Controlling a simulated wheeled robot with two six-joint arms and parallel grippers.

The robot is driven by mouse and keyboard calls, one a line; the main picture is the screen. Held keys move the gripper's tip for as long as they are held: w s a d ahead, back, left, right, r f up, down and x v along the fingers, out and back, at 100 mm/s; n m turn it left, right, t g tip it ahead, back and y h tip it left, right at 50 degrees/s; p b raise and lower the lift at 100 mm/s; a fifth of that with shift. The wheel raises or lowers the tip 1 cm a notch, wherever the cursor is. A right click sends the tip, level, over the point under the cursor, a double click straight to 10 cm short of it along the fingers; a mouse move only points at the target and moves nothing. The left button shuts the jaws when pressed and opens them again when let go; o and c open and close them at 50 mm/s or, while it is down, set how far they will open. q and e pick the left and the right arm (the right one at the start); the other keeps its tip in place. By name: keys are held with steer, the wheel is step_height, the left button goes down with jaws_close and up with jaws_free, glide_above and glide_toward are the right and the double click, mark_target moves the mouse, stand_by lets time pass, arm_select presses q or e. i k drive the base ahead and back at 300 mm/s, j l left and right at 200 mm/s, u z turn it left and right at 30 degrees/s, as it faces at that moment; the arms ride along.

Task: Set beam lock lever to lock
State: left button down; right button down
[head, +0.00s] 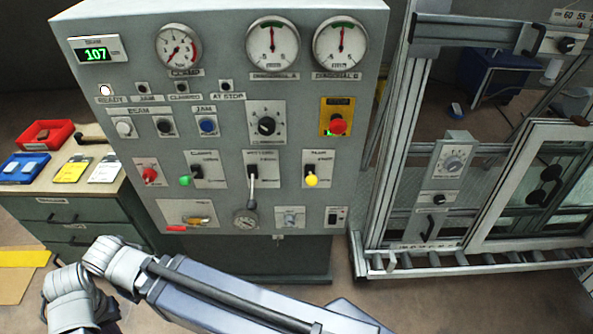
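A grey control cabinet (226,130) stands in front of me with several small levers and knobs. I cannot read which one is the beam lock lever. A lever with a yellow handle (198,219) lies roughly level on a plate at the cabinet's lower left, with a red tag below it. A black lever (430,228) sits tilted on a plate low on the metal frame at the right. A long lever (252,187) hangs down at the cabinet's middle. One of my arms crosses the bottom of the head view. Neither gripper shows.
A green drawer unit (90,215) with red (45,134) and blue (22,168) trays stands left of the cabinet. A metal frame (385,150) with a glazed window (545,190) and a roller track (470,262) stands at the right. Floor shows between cabinet and frame.

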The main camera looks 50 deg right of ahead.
mark_target(311, 180)
steer(key=z, duration=1.95)
